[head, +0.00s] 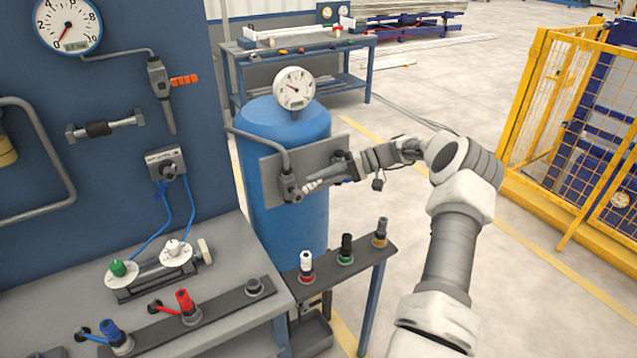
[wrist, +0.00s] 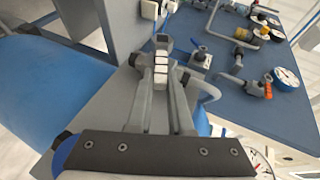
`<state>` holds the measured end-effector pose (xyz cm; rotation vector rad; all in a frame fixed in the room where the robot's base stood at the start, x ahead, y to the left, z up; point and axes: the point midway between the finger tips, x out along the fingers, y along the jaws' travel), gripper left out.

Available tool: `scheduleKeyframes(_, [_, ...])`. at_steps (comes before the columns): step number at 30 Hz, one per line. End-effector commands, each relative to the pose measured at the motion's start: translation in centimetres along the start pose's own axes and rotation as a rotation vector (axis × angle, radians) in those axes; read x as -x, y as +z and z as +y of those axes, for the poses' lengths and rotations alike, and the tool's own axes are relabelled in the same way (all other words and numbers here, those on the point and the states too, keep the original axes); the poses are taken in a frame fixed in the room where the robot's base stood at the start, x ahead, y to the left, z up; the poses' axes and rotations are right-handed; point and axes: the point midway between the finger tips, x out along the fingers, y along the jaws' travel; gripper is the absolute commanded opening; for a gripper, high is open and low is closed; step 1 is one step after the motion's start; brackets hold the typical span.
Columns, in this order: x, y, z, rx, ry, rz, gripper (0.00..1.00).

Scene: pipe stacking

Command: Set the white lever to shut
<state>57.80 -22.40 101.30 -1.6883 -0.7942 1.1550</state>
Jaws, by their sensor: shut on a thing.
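The white lever (head: 316,183) sits on a dark valve (head: 289,188) on a grey plate (head: 268,172) in front of the blue tank (head: 285,225). It sticks out to the right of the valve, roughly level and across the pipe coming down from above. My gripper (head: 338,171) is at the lever's outer end, closed around it. In the wrist view the lever (wrist: 161,72) shows as pale ribbed segments between the two grey fingers (wrist: 160,95). The fingers hide part of the lever.
A round gauge (head: 294,88) stands on top of the tank. A blue panel (head: 120,120) with an orange-handled valve (head: 184,80) is at left. A small shelf with several capped fittings (head: 345,250) stands below my arm. A yellow cage (head: 570,130) is at right.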

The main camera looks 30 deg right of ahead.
Motion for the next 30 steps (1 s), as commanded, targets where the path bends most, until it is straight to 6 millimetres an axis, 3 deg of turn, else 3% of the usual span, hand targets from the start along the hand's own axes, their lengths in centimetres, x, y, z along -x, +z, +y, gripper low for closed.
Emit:
scheduleKeyframes(9, [-0.45, 0.19, 0.89, -0.046, -0.108, 0.001, 0.0])
scheduleKeyframes(25, [-0.54, 0.24, 0.84, -0.054, -0.127, -0.001, 0.0])
scheduleKeyframes(26, [-0.54, 0.24, 0.84, -0.054, -0.127, -0.001, 0.22])
scheduleKeyframes(30, [-0.55, 0.23, 0.84, -0.054, -0.127, -0.001, 0.47])
